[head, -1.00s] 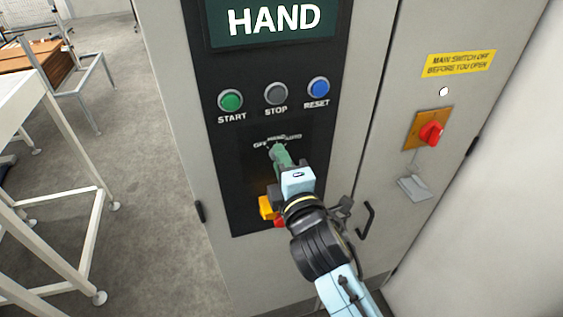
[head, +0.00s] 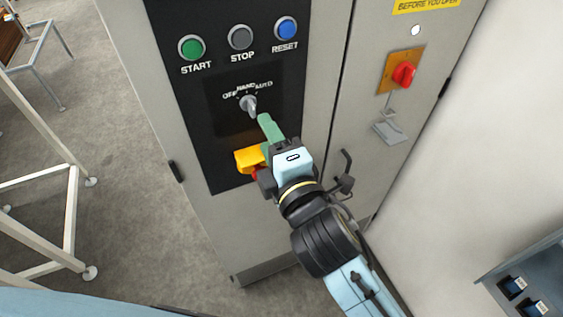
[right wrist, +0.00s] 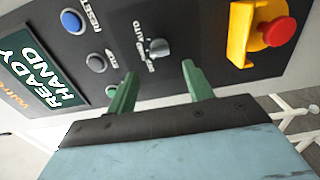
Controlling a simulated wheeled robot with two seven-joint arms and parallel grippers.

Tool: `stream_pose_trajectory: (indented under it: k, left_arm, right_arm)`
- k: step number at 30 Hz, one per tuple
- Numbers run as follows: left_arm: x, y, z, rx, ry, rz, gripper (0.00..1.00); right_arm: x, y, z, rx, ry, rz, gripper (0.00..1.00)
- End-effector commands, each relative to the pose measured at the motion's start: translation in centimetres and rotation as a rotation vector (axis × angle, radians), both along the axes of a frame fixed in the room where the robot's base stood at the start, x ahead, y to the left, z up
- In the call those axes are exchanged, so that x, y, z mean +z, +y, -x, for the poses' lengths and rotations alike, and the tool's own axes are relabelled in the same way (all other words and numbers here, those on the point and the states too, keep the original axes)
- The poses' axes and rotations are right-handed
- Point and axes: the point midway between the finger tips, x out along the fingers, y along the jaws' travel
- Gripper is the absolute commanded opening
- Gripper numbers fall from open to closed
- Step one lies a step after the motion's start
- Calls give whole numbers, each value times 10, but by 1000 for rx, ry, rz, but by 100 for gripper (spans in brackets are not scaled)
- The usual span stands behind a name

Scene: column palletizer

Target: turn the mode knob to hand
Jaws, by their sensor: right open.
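The mode knob (head: 248,103) is a small grey knob on the black control panel (head: 222,130), below the labels OFF, HAND and AUTO. It also shows in the right wrist view (right wrist: 158,48). In the head view it appears turned near the HAND label. My right gripper (head: 264,118) has green fingers and is just below and to the right of the knob, apart from it. In the right wrist view the fingers (right wrist: 158,73) are spread with nothing between them. A display (right wrist: 45,65) there reads HAND and READY. My left gripper is not in view.
Green start (head: 191,47), grey stop (head: 240,37) and blue reset (head: 286,28) buttons sit above the knob. A yellow-housed red button (head: 248,160) is below it, close to my right gripper. A red main switch (head: 404,74) and a door handle (head: 346,166) are to the right.

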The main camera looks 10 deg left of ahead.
Motion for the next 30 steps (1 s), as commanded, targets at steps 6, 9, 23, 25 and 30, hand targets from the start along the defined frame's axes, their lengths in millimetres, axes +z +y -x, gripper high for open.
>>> stream_pose_trajectory:
  k: [6, 9, 23, 25, 30]
  left_arm:
    - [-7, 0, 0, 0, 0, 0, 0]
    - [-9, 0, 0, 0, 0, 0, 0]
    - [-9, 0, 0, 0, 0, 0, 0]
    - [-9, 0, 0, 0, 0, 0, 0]
    - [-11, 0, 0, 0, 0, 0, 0]
  right_arm:
    - [-1, -22, 32, 1, 0, 0, 51]
    - [-1, -27, 40, 1, 0, 0, 51]
    - [0, -31, 46, 0, 0, 0, 51]
    - [0, -31, 46, 0, 0, 0, 51]
    - [-5, -31, 44, -2, 9, 0, 51]
